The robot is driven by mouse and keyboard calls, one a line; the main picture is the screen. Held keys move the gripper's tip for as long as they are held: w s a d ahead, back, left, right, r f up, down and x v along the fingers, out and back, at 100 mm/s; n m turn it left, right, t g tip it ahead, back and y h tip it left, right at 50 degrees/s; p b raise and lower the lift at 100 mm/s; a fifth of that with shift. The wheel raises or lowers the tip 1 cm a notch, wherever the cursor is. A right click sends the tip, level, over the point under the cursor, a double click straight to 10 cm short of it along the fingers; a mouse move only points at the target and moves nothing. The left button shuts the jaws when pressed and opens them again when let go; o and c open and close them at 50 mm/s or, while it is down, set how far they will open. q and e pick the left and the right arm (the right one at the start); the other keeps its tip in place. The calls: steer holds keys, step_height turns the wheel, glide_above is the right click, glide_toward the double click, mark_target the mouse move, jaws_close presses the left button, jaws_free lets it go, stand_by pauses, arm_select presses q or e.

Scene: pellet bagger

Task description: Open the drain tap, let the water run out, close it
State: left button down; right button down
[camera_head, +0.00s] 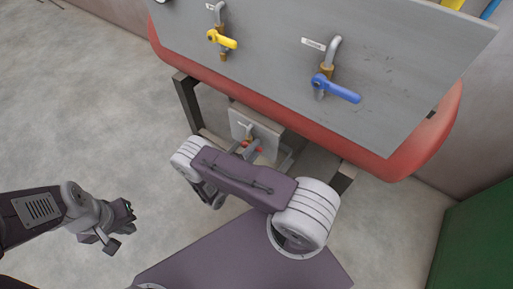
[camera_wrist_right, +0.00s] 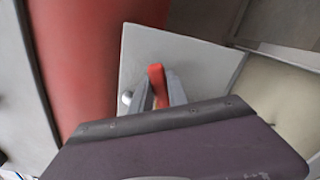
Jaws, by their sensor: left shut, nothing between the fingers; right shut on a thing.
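A red tap handle (camera_wrist_right: 156,80) stands in front of a light grey plate in the right wrist view. In the head view, a little of the red handle (camera_head: 259,149) shows low under the red-sided machine, mostly hidden by my right arm. My right gripper (camera_wrist_right: 163,92) is shut on the red handle, a finger on each side. My left gripper (camera_head: 122,222) is shut and empty, low at the left over the bare floor, far from the tap. I see no running water; the tap's outlet is hidden.
Above, a grey panel (camera_head: 400,75) carries a yellow-handled valve (camera_head: 222,40) and a blue-handled valve (camera_head: 338,89). The machine's red rim (camera_head: 420,150) and dark legs (camera_head: 187,101) stand close to my right arm. A green object (camera_head: 480,240) is at the right. The floor at left is clear.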

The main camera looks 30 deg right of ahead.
steer(key=shift+w+a+r+n+p, duration=0.15)
steer(key=shift+r+n+p, duration=0.25)
steer(key=shift+n, duration=0.5)
steer(key=shift+w, duration=0.1)
steer(key=c, duration=1.3)
jaws_free()
steer(key=p+v, duration=0.2)
steer(key=v, duration=0.7)
